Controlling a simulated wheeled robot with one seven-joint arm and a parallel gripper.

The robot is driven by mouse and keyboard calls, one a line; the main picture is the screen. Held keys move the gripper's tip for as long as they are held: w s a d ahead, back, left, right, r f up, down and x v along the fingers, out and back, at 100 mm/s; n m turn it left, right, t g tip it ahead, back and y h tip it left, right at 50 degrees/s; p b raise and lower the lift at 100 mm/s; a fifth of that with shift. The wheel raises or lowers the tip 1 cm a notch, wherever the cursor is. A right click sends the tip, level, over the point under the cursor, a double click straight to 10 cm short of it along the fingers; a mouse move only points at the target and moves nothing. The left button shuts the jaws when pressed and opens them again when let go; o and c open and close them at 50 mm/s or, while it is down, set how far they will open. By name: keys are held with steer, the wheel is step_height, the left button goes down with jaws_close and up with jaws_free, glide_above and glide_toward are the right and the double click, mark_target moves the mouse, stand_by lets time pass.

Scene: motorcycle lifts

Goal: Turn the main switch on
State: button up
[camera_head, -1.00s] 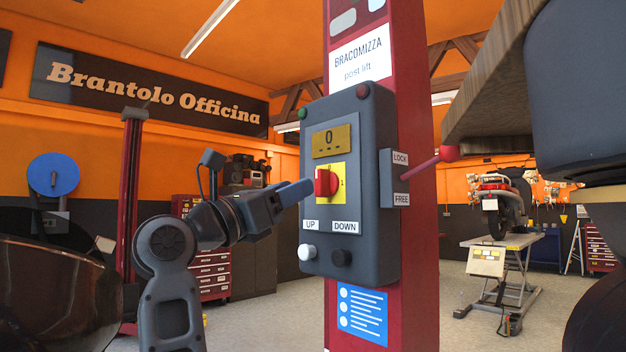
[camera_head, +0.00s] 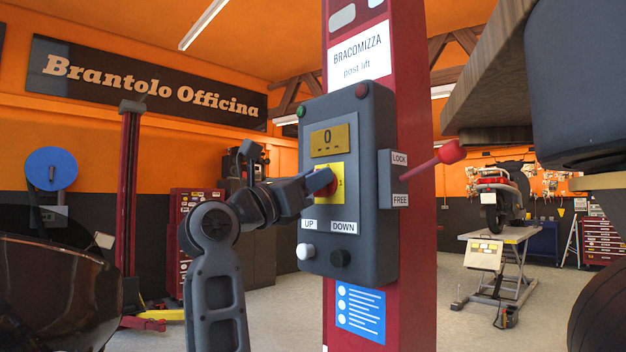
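The main switch (camera_head: 332,186) is a red rotary knob on a yellow plate (camera_head: 338,200), in the middle of the grey control box on the red lift post. The display (camera_head: 330,140) above it reads 0. My gripper (camera_head: 325,181) reaches in from the left, with its blue-grey fingers at the knob and covering most of it. Only a little red shows beside the fingertips. I cannot tell whether the fingers are closed on the knob or only beside it. The knob's angle is hidden.
The box (camera_head: 372,200) also bears a white button (camera_head: 305,252) and a black button (camera_head: 341,258) below the switch. A red-knobbed lever (camera_head: 447,153) sticks out at its right. A lifted vehicle hangs at the upper right. A scooter (camera_head: 499,195) stands on a lift behind.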

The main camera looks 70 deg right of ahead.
jaws_close()
steer(key=shift+f+b, duration=0.15)
steer(key=shift+b, duration=0.25)
steer(key=shift+s+a+f+m+g+y+b, duration=0.1)
steer(key=shift+m+g+y+b, duration=0.35)
steer(key=shift+m+y+b, duration=1.8)
steer(key=shift+s+a+f+m+g+y+b, duration=0.1)
steer(key=shift+m+g+y+b, duration=0.45)
steer(key=shift+m+b, duration=3.3)
steer(key=shift+s+f+m+g+y+b, duration=0.1)
steer(key=shift+m+g+y+b, duration=0.75)
steer(key=shift+m, duration=4.15)
steer(key=shift+t+y, duration=0.45)
steer(key=shift+y, duration=0.1)
